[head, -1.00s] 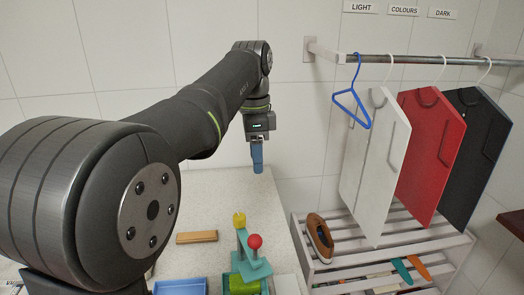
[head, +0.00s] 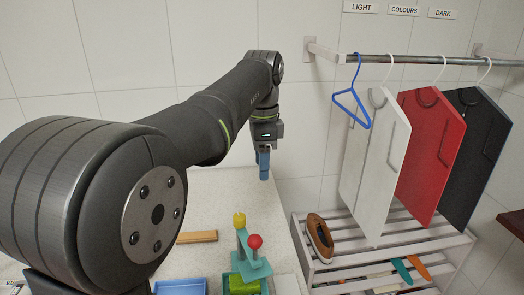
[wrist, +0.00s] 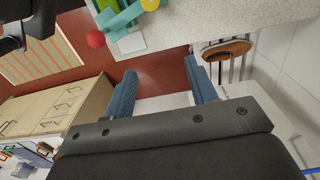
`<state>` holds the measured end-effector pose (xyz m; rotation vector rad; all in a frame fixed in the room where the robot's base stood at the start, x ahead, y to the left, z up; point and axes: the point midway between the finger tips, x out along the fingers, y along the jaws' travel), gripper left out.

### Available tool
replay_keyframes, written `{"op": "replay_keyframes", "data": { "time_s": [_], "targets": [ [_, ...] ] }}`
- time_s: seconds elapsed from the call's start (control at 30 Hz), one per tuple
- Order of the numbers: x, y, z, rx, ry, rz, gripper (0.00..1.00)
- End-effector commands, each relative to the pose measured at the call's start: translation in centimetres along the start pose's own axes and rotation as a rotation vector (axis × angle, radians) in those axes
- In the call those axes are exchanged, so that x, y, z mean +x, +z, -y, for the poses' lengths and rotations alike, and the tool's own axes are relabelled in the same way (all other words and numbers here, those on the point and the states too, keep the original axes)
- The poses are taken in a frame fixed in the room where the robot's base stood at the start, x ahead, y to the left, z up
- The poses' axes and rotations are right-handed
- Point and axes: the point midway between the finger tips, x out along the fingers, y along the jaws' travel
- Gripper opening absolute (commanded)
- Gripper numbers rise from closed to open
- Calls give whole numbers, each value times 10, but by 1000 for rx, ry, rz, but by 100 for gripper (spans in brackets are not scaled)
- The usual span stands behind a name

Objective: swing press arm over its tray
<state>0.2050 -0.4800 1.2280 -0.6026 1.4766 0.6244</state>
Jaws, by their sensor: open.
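The teal press stands at the front of the stone counter in the head view. Its press arm (head: 243,240) has a yellow ball (head: 239,219) at one end, and a red knob (head: 255,241) stands on the teal part beside it. Below is the press tray (head: 264,286), with a green block (head: 241,285) at it. My gripper (head: 264,170) is open and empty, above the back of the counter, well apart from the press. In the wrist view its blue fingers (wrist: 160,68) stand apart; the red knob (wrist: 96,39) and yellow ball (wrist: 150,4) show beyond them.
A wooden bar (head: 197,237) and a blue tray (head: 180,287) lie left of the press. On the right, a slatted rack (head: 335,270) holds a brown shoe-shaped item (head: 320,236). White, red and dark boards hang from a rail (head: 420,60). The counter's back is clear.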

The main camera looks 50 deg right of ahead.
Motion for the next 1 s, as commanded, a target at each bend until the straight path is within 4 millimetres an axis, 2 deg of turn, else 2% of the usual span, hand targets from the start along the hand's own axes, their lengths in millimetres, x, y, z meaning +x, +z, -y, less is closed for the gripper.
{"op": "replay_keyframes", "data": {
  "time_s": [0.2, 0.53, 0.57, 0.63, 0.73, 0.8, 0.83, 1.0],
  "targets": [
    [-22, 0, 0, 0, 0, 0, 52],
    [-26, 0, 0, 0, 1, 1, 52],
    [-25, 0, 0, 0, 1, 1, 50],
    [-23, -2, -1, -4, 4, 6, 36],
    [-7, -14, -11, -39, 20, 40, 17],
    [12, -27, -22, -85, 31, 84, 3],
    [20, -32, -28, -107, 34, 105, 0],
    [57, -53, -55, -210, 30, 203, 0]
  ]
}}
